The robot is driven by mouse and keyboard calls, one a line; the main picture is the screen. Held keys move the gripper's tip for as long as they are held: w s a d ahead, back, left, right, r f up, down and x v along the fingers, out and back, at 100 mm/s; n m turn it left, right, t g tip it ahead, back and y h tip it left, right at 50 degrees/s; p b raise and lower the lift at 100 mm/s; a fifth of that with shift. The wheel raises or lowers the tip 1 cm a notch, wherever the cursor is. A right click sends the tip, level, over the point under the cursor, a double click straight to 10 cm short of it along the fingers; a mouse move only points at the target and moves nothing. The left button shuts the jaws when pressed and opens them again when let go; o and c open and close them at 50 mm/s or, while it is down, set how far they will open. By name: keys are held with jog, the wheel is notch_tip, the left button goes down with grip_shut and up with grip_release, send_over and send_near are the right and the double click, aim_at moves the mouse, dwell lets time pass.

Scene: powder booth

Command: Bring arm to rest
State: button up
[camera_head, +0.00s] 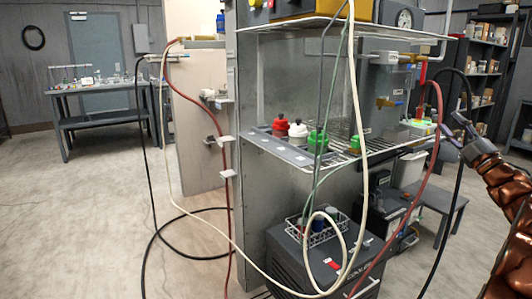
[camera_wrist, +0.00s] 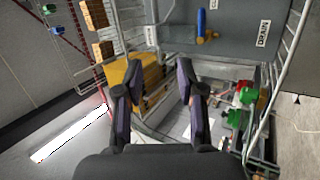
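My arm (camera_head: 503,182), copper-coloured, is raised at the right side of the head view, bent, with its end pointing left toward the metal shelf unit. My gripper (camera_head: 455,128) is at the right of the shelf, close to the red hose and a black cable; I cannot tell whether it touches them. In the wrist view, the two dark fingers of my gripper (camera_wrist: 158,68) stand apart with nothing held between them. Beyond them are the shelf's wire rack and a yellow object (camera_wrist: 150,82).
The shelf (camera_head: 310,165) holds red, white and green capped bottles (camera_head: 298,132). Hoses, including a red hose (camera_head: 405,225), hang around it. A dark machine (camera_head: 310,262) stands below. A bench (camera_head: 100,88) is at the far left. The left floor is mostly open.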

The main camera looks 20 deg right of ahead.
jog(key=w+a+r+m+g+h+p, duration=0.55)
jog(key=w+m+h+p, duration=0.2)
jog(key=m+h, duration=0.2)
jog(key=s+a+f+m+g+p, duration=0.2)
jog(key=a+m+g+p, duration=0.15)
jog(key=a, duration=0.35)
jog(key=s+a+f+m+g+p, duration=0.1)
jog(key=a+f+m+g+p, duration=0.2)
jog(key=a, duration=0.4)
jog(key=s+a+f+g+y+p, duration=0.1)
jog(key=s+a+g+p, duration=0.3)
jog(key=s+a, duration=0.6)
jog(key=s+a+f+g+y+p, duration=0.2)
jog(key=s+a+g+y+p, duration=0.2)
jog(key=s+a, duration=0.6)
jog(key=s+a+f+m+g+y+p, duration=0.1)
jog(key=s+a+g+p, duration=0.4)
jog(key=s+a, duration=0.6)
jog(key=s+f+g+y, duration=0.1)
jog(key=s, duration=0.7)
jog(key=shift+s+f, duration=0.25)
jog(key=shift+s, duration=0.1)
jog(key=shift+s+a, duration=0.1)
jog(key=shift+a, duration=0.05)
